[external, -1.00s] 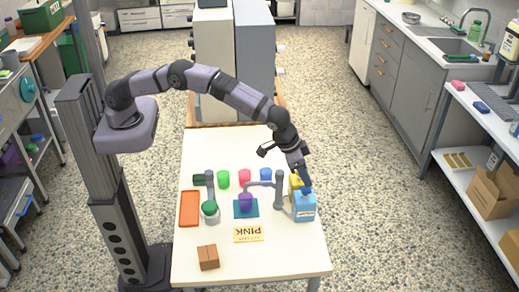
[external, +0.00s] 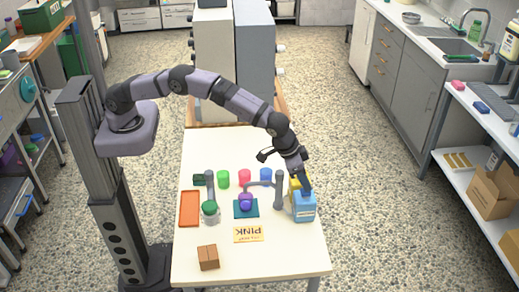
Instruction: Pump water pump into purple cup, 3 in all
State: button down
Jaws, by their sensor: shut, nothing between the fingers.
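The purple cup (external: 246,197) stands on a small teal mat (external: 238,213) near the middle of the table, under the end of a grey spout (external: 262,183). A rounded blue-violet patch shows at the cup; I cannot tell whether it is water. The spout joins a grey post (external: 279,190) beside a blue box (external: 304,208), apparently the water pump, with a yellow part (external: 295,184) behind it. My gripper (external: 307,191) is shut and empty, pointing down at the top of the blue box. It looks close to touching; the exact contact is hidden.
Green (external: 223,178), pink (external: 245,177) and blue (external: 266,174) cups stand behind. The front right of the table is clear.

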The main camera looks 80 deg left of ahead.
jog(key=shift+f, duration=0.2)
jog(key=shift+r+p, duration=0.7)
jog(key=shift+r, duration=0.4)
jog(key=shift+f, duration=0.3)
jog(key=shift+f+b, duration=0.75)
jog(key=shift+f, duration=0.1)
dwell(0.3)
jog(key=shift+r+p, duration=0.75)
jog(key=shift+r, duration=0.4)
jog(key=shift+f, duration=0.25)
